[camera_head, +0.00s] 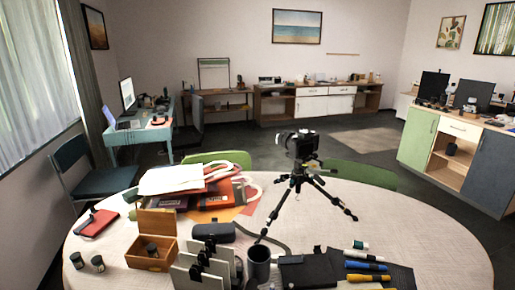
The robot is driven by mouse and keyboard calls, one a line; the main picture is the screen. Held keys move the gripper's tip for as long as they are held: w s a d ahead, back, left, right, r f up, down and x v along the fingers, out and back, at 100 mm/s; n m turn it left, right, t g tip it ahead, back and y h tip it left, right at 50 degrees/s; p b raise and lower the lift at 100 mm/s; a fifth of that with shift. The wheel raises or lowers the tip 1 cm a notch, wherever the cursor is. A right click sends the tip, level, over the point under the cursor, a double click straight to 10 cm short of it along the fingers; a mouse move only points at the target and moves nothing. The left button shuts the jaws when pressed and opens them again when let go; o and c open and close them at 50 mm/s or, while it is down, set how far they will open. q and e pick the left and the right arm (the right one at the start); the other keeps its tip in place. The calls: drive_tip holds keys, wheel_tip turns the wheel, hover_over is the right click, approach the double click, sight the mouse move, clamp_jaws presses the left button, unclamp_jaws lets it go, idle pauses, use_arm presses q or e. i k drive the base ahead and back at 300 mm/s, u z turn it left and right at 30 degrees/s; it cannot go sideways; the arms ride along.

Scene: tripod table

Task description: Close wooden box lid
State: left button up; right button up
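The wooden box (142,262) stands on the left part of the round table (420,225). Its lid (157,222) is open and stands up at the back of the box. A small dark item (152,249) shows inside the box. Neither of my grippers is in view.
Dark canisters (77,260) stand left of the box, near a red and black item (97,222). Pale panels with black clips (200,272) and a dark case (213,231) are close on its right. Folders (215,192) lie behind. A camera tripod (296,183) stands mid-table.

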sight(163, 223)
drive_tip(key=z, duration=3.15)
drive_tip(key=k, duration=2.05)
drive_tip(key=u, duration=2.2)
drive_tip(key=i, duration=0.5)
